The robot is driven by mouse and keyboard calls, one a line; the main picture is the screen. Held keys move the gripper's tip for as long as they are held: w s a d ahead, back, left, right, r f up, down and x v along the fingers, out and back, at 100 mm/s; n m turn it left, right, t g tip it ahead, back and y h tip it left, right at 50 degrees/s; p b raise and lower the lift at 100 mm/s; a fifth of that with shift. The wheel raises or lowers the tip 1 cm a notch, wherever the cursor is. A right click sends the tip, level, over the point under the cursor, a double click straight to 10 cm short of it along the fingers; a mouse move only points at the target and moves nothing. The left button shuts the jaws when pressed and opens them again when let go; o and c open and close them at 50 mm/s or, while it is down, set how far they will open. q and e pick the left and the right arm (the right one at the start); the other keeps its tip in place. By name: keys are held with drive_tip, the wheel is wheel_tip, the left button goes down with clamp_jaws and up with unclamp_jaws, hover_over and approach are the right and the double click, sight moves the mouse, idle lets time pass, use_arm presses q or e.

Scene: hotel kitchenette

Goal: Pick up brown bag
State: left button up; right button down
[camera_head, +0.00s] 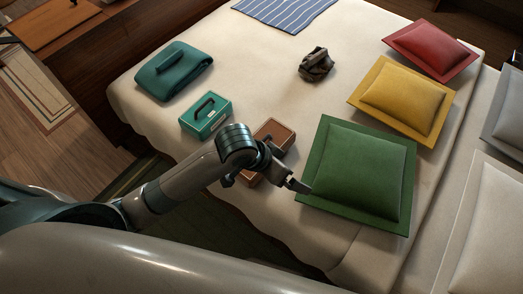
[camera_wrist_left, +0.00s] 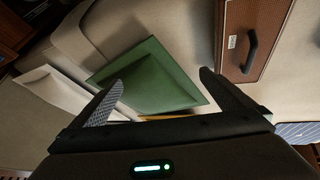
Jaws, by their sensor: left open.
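A brown case with a dark handle (camera_head: 275,134) lies on the bed, partly hidden behind my left arm in the head view. In the left wrist view the brown case (camera_wrist_left: 257,30) is at the upper right, outside the fingers. A small dark brown, crumpled bag-like item (camera_head: 316,65) sits farther back on the bed. My left gripper (camera_head: 294,180) is open and empty, between the brown case and the green pillow (camera_head: 358,175). In the left wrist view the space between its fingertips (camera_wrist_left: 158,84) shows the green pillow beyond. My right gripper is not in view.
A teal case (camera_head: 206,118) and a folded teal item (camera_head: 174,70) lie on the left of the bed (camera_head: 255,70). Yellow (camera_head: 404,100) and red (camera_head: 432,49) pillows lie at right. A blue striped cloth (camera_head: 285,12) is at the back. The bed's middle is clear.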

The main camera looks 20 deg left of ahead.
use_arm(q)
drive_tip(key=w+r, duration=0.1)
drive_tip(key=w, duration=0.2)
wheel_tip(320, 180, up, 5)
drive_tip(key=n+g+y, duration=0.2)
drive_tip(key=y, duration=0.2)
hover_over(263, 141)
drive_tip(key=s+a, duration=0.1)
drive_tip(key=s, duration=0.2)
drive_tip(key=shift+w+a+r, duration=0.1)
drive_tip(key=shift+w+r, duration=0.05)
drive_tip(key=shift+w, duration=0.1)
drive_tip(key=f, duration=0.4)
drive_tip(key=w+f+p, duration=0.1)
drive_tip(key=f, duration=0.7)
drive_tip(key=shift+w+d, duration=0.3)
drive_tip(key=shift+d, duration=0.1)
drive_tip(key=shift+f, duration=0.1)
drive_tip(key=shift+w+f+p, duration=0.1)
drive_tip(key=shift+f+p, duration=0.4)
drive_tip(key=f, duration=0.4)
drive_tip(key=shift+w+p, duration=0.2)
drive_tip(key=shift+p, duration=0.1)
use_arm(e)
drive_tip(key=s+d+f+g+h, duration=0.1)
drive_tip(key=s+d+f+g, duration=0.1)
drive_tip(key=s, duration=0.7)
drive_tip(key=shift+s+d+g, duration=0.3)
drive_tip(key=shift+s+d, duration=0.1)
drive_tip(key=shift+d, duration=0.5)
